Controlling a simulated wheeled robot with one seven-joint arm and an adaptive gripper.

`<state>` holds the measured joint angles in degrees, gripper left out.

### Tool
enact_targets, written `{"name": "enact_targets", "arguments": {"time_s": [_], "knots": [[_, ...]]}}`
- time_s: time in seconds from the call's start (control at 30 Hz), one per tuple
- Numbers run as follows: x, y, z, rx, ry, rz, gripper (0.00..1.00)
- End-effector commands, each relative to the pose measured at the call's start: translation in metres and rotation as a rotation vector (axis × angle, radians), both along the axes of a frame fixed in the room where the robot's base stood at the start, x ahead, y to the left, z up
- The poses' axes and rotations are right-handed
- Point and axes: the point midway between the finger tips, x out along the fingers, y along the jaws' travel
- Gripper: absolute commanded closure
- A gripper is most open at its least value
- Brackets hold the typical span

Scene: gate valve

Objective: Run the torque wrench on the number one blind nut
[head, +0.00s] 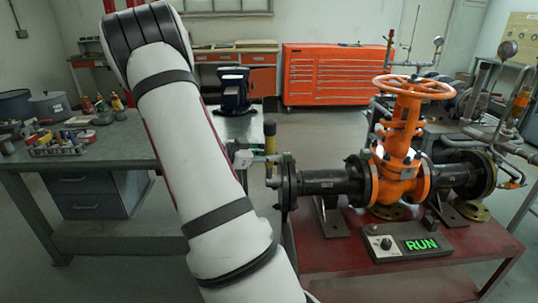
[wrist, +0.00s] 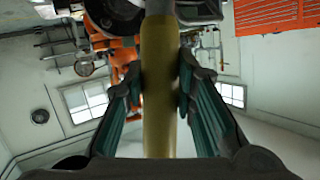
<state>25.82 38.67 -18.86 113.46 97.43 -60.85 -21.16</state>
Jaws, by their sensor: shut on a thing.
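The torque wrench has a yellow handle (wrist: 158,100) that runs up the middle of the wrist view. My gripper (wrist: 158,72) is shut on this handle, one dark finger with green pads on each side. In the head view a yellow upright handle (head: 270,136) stands beside the left end flange (head: 288,182) of the pipe. Its lower end is close to that flange, but I cannot tell whether it sits on a nut. The number one blind nut cannot be made out.
An orange gate valve (head: 402,150) with a handwheel stands on the red bench (head: 350,262). A control box (head: 408,243) in front shows green RUN. A workbench (head: 90,150) with tools is at left, and an orange cabinet (head: 335,75) stands behind.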

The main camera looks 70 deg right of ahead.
Motion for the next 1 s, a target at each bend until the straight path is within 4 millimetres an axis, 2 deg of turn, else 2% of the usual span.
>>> {"name": "enact_targets", "arguments": {"time_s": [0.53, 1.0], "knots": [[0.003, 0.001, 0.001, -0.004, 0.0, 0.0, 1.0], [0.022, 0.01, 0.001, -0.004, -0.002, 0.001, 1.0]]}}
